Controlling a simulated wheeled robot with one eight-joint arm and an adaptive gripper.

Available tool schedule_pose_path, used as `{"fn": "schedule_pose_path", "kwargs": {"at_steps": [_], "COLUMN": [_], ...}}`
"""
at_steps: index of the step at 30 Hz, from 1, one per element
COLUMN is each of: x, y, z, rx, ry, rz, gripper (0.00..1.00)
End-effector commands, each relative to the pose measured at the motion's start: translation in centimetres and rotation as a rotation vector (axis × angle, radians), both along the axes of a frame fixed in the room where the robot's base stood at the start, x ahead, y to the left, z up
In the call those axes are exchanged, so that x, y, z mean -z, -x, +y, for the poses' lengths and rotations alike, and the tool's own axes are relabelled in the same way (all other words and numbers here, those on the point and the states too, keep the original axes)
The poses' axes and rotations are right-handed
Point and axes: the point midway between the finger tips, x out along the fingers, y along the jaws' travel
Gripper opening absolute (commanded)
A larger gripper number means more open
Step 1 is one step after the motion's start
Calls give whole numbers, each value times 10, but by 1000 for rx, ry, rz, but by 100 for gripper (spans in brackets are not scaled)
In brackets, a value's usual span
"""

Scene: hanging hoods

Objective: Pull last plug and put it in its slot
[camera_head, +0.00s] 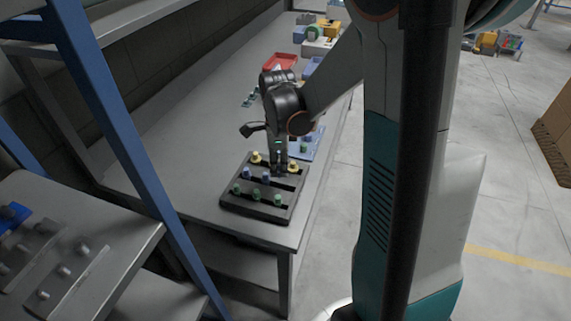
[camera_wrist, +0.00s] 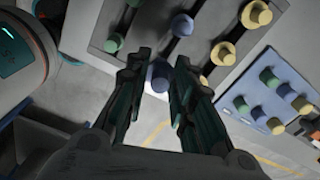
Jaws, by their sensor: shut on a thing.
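A dark slotted board (camera_head: 233,204) lies on the near end of the long table. My gripper (camera_head: 279,172) points down over the board's right side, between a blue plug and the right yellow plug (camera_head: 294,167). In the wrist view my gripper (camera_wrist: 161,64) is shut on a blue plug (camera_wrist: 159,75) near the board's edge. I cannot tell whether this plug is seated or lifted; the head view hides it.
A light blue plate (camera_wrist: 244,92) with several green, blue and yellow plugs lies just behind the board. Red and blue bins (camera_head: 280,62) stand farther along the table (camera_head: 200,130). A blue rack post (camera_head: 110,110) rises at the left. Table left of the board is clear.

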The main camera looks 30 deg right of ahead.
Motion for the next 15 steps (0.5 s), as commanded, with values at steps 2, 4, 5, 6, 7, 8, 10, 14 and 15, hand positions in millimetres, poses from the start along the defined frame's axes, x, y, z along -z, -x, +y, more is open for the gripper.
{"fn": "schedule_pose_path", "kwargs": {"at_steps": [2, 4, 5, 6, 7, 8, 10, 14, 15], "x": [0, 0, 1, 1, 1, 1, 2, 6, 8], "y": [4, 6, 7, 8, 9, 9, 9, 9, 9], "z": [-7, -11, -12, -13, -14, -15, -15, -15, -15], "rx": [116, 199, 225, 254, 271, 283, 301, 304, 303], "ry": [0, 0, 0, 0, 0, 0, 0, 0, 0], "rz": [0, 0, 0, 0, 0, 0, 0, 0, 0], "gripper": [10, 10, 10, 10, 10, 10, 10, 10, 10]}}
